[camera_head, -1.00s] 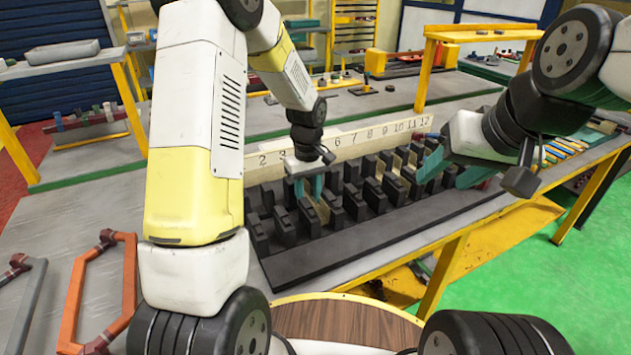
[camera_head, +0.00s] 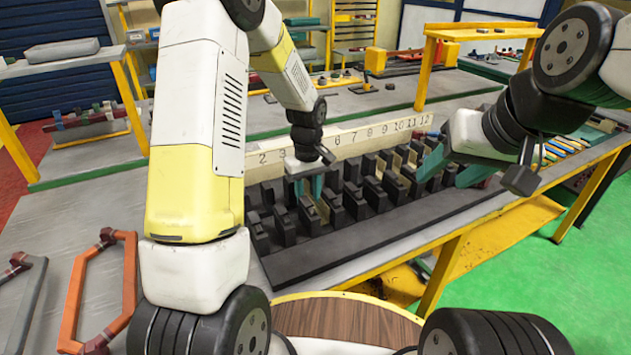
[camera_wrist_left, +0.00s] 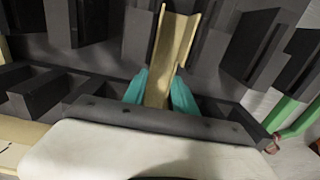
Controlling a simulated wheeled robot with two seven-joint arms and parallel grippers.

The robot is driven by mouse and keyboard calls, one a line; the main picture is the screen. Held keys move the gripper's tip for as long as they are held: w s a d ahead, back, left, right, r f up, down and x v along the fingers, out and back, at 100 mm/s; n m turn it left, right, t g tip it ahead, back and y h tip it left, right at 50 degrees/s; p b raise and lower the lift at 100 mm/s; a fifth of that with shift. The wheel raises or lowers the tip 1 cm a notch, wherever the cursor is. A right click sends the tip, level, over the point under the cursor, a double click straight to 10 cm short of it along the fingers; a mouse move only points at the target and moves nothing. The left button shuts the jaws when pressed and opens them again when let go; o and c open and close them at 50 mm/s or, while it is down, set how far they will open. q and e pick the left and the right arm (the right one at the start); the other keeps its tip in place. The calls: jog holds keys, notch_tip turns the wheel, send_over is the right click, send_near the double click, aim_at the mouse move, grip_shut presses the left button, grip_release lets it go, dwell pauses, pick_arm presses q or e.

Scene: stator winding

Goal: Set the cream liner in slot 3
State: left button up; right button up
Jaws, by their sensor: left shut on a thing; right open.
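The cream liner (camera_wrist_left: 168,62) is a long open channel. In the left wrist view it stands between the teal fingers of my left gripper (camera_wrist_left: 160,92), which are shut on it. In the head view my left gripper (camera_head: 308,188) is low over the dark slotted block (camera_head: 300,265), near the numbers 3 and 4 on the number strip. The liner's lower part (camera_head: 322,208) shows among the black teeth there. I cannot tell how deep it sits. My right gripper (camera_head: 450,168) is open with teal fingers, over the block's right end.
The cream number strip (camera_head: 350,140) runs behind the block. More cream liners stand in slots farther right. A yellow shelf (camera_head: 480,32) stands behind, and coloured sticks (camera_head: 560,150) lie at the right.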

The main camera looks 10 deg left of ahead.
pick_arm(q)
jog(key=shift+f, duration=0.2)
dwell(0.3)
jog(key=o, duration=1.1)
jog(key=shift+c, duration=0.2)
jog(key=shift+r, duration=0.2)
jog(key=shift+r, duration=0.6)
jog(key=shift+r, duration=0.1)
notch_tip(320, 180, up, 7)
jog(key=shift+r, duration=0.15)
jog(key=shift+r, duration=0.1)
